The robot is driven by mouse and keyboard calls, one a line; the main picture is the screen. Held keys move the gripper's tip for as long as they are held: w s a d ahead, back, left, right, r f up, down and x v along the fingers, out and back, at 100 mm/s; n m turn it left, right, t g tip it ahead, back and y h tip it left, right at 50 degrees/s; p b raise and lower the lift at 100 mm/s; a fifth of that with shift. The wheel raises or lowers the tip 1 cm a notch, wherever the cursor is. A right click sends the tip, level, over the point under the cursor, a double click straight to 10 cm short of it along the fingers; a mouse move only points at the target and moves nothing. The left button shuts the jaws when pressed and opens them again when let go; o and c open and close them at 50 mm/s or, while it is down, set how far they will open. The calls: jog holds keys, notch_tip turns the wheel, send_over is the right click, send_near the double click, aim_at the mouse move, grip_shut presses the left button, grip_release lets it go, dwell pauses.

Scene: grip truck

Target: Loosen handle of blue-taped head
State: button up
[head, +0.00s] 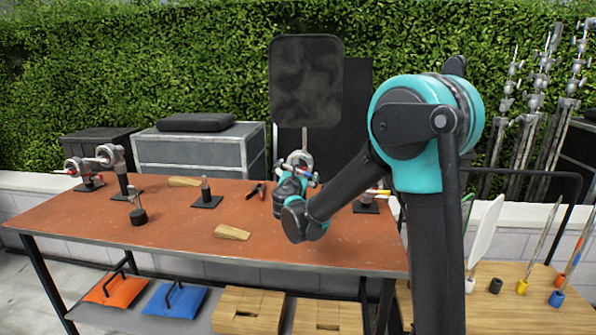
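A metal grip head (306,158) stands towards the back right of the orange-brown table, under the stem of a dark rectangular flag. A small patch of blue (314,178) shows beside it, probably its tape, with a bit of red nearby. Its handle is too small and too covered to make out. My arm reaches in from the right, and my wrist is right in front of this head. My gripper (294,166) is at the head, seen from behind. Its fingers are mostly hidden, so I cannot tell whether they touch the handle.
The dark flag (306,80) rises above the head. A yellow-marked head (368,201) stands close on the right. Red-marked heads (88,175) stand at the far left. Pliers (257,190) and a wooden wedge (232,232) lie on the table (170,215).

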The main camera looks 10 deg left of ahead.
jog(key=s, duration=1.2)
jog(key=shift+a, duration=0.2)
jog(key=s+d+f+m+g+h, duration=0.1)
jog(key=s+d+f+m+g, duration=0.2)
jog(key=d, duration=0.6)
jog(key=s+d+f+m+g+h, duration=0.1)
jog(key=s+d+f+m+g, duration=0.1)
jog(key=d+f+m, duration=0.5)
jog(key=s+d+f+m+g+h, duration=0.2)
jog(key=s+d+f+m+g, duration=0.1)
jog(key=d+m, duration=0.5)
jog(key=shift+s+d+f+g, duration=0.15)
jog(key=shift+d+f, duration=0.15)
jog(key=shift+d, duration=0.25)
jog(key=shift+s+d+f+g, duration=0.1)
jog(key=shift+d+f+g, duration=0.1)
jog(key=shift+d+f, duration=0.3)
jog(key=shift+s+d+f+g, duration=0.1)
jog(key=shift+d+f+g, duration=0.05)
jog(key=shift+d, duration=0.5)
jog(key=s+d+f+m+g+y, duration=0.1)
jog(key=s+f+m+g+y, duration=0.1)
jog(key=s+f+m, duration=0.3)
jog(key=s+f+m+g+y, duration=0.2)
jog(key=s+f+m, duration=0.2)
jog(key=s+m, duration=0.4)
jog(key=s, duration=0.3)
jog(key=shift+d+f+m+g+y, duration=0.3)
jog(key=shift+d+f+g, duration=0.1)
